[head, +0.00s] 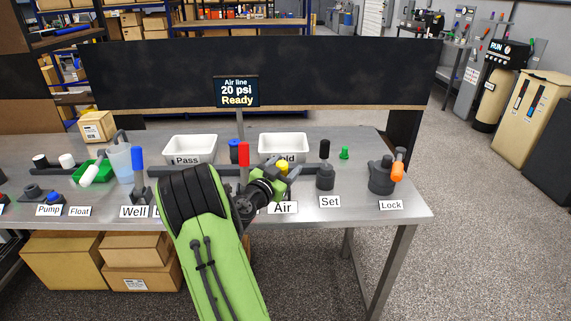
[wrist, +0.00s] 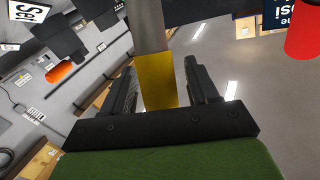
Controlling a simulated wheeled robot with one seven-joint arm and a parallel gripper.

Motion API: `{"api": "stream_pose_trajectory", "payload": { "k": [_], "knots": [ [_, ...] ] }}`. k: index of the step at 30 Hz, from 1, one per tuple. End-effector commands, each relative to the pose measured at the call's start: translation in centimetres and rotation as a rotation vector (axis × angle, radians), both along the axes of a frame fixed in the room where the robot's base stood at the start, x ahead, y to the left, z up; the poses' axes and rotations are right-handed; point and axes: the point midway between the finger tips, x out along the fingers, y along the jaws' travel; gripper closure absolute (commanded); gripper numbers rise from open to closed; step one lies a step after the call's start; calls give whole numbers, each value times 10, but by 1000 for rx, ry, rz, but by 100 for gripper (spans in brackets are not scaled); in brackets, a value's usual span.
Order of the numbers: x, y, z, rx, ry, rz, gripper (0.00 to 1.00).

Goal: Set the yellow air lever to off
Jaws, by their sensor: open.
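The yellow air lever (head: 282,165) stands on the bench behind the Air label (head: 283,207); in the head view only its yellow top shows clearly, and my gripper (head: 275,182) hides its lower part. In the wrist view the lever's yellow grip (wrist: 157,82), with a grey shaft, lies between the two black fingers of my gripper (wrist: 160,72). The fingers are open, with a gap visible on the right side of the grip; contact on the left is unclear. The sign (head: 237,92) above the bench reads "Air line 20 psi Ready".
A red lever (head: 244,150) stands just left of my gripper and a black-topped Set lever (head: 325,170) just right. The orange-handled Lock device (head: 382,175) is at the right end. White Pass (head: 190,148) and partly hidden second trays (head: 283,142) stand behind.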

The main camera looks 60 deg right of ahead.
Motion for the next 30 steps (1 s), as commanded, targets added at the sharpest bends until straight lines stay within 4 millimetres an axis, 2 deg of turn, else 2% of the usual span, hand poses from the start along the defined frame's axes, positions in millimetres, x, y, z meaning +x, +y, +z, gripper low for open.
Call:
{"api": "stream_pose_trajectory", "payload": {
  "k": [3, 9, 21, 30],
  "knots": [
    [0, -6, 0, 1, -1, 0, 41],
    [0, -6, -1, 1, 0, 1, 41],
    [0, -6, 0, 1, 0, 0, 100],
    [0, -7, 2, 13, 6, 0, 100]
  ]
}}
